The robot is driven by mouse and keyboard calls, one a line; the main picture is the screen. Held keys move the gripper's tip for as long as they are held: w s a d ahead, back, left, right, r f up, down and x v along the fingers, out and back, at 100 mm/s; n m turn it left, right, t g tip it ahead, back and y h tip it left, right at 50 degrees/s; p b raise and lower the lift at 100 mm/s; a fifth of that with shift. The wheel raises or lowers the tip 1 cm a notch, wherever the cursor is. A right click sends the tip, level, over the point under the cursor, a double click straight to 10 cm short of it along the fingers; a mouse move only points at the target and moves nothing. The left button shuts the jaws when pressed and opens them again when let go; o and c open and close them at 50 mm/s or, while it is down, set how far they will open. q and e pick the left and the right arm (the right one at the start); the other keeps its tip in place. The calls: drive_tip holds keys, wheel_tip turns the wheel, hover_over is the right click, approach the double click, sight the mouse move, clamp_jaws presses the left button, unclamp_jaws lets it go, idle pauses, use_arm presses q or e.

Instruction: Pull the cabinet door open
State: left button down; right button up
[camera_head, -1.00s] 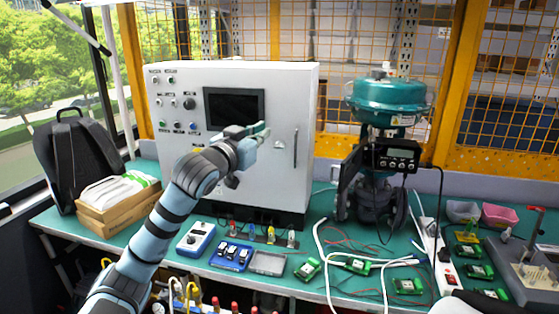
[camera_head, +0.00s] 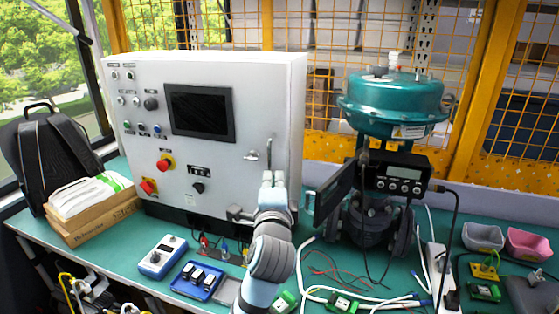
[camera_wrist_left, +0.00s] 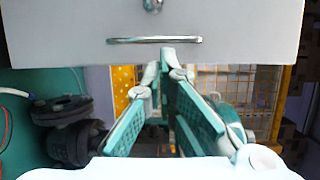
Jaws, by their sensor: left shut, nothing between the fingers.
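The white control cabinet (camera_head: 215,75) stands on the bench, and its front door (camera_head: 225,165) looks closed. A slim vertical metal handle (camera_head: 269,153) is near the door's right edge; in the left wrist view the handle (camera_wrist_left: 155,40) lies crosswise near the top. My left gripper (camera_head: 273,180) is at the handle's lower end in the head view. In the wrist view its teal-padded fingers (camera_wrist_left: 161,62) point at the door just below the bar. They are shut with nothing between them; I cannot tell if they touch the handle. My right gripper is not in view.
A teal-topped valve (camera_head: 393,100) with a dark positioner (camera_head: 403,175) stands close to the right of the cabinet. A blue meter (camera_head: 163,257), a blue tray (camera_head: 197,280), cables and green boards lie in front. A backpack (camera_head: 50,145) and box (camera_head: 95,215) are left.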

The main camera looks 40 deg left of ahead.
sight(280, 156)
use_arm(q)
drive_tip(key=w+a, duration=0.1)
drive_tip(key=w, duration=0.1)
drive_tip(key=w+a, duration=0.1)
drive_tip(key=w, duration=0.1)
drive_tip(key=w+a, duration=0.1)
drive_tip(key=w, duration=0.2)
drive_tip(key=shift+f, duration=0.1)
drive_tip(key=shift+w+a, duration=0.2)
drive_tip(key=shift+a, duration=0.1)
drive_tip(key=shift+s, duration=0.1)
